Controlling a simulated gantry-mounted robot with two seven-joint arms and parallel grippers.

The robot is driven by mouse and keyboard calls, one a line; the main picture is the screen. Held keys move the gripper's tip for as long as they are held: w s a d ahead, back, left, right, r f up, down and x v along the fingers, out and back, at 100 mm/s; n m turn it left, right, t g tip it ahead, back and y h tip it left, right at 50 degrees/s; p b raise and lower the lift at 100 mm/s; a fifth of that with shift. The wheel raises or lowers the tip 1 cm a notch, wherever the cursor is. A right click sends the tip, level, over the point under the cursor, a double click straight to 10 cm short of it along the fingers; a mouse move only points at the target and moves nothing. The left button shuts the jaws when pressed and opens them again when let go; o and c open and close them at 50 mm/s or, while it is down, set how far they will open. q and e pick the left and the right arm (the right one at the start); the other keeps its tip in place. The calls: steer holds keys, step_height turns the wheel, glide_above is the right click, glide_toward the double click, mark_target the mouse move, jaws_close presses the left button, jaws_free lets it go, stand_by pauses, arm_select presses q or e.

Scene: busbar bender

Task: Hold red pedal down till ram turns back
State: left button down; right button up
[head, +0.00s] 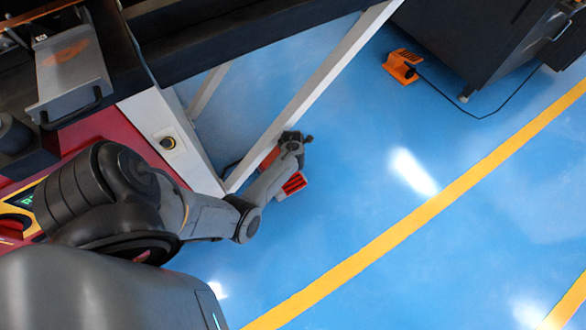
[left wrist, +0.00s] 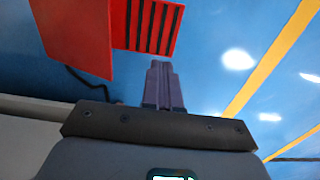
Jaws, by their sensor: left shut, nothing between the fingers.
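The red pedal (head: 293,185) sits on the blue floor beside the foot of a pale slanted leg, partly hidden by my left arm. In the left wrist view, its black-ribbed tread (left wrist: 150,25) is at the top, with a red side wall (left wrist: 80,35) to its left. My left gripper (left wrist: 160,64) is shut and empty, its fingertips pointing at the tread's near edge. I cannot tell whether they touch it or whether the pedal is pressed. In the head view the fingertips are hidden behind my wrist. My right gripper is out of view. I cannot make out the ram.
An orange pedal (head: 402,66) with a black cable (head: 480,117) lies by a dark cabinet (head: 470,35) at the top right. The pale slanted leg (head: 310,95) stands close to my wrist. The blue floor right of it is clear up to the yellow line (head: 400,230).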

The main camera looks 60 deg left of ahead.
arm_select(q)
steer(key=b, duration=1)
glide_above(292, 184)
steer(key=f, duration=1.2)
steer(key=shift+w+a, duration=0.1)
steer(key=shift+a, duration=0.1)
steer(key=shift+f+b, duration=0.65)
steer(key=shift+f, duration=0.3)
steer(key=shift+d, duration=0.1)
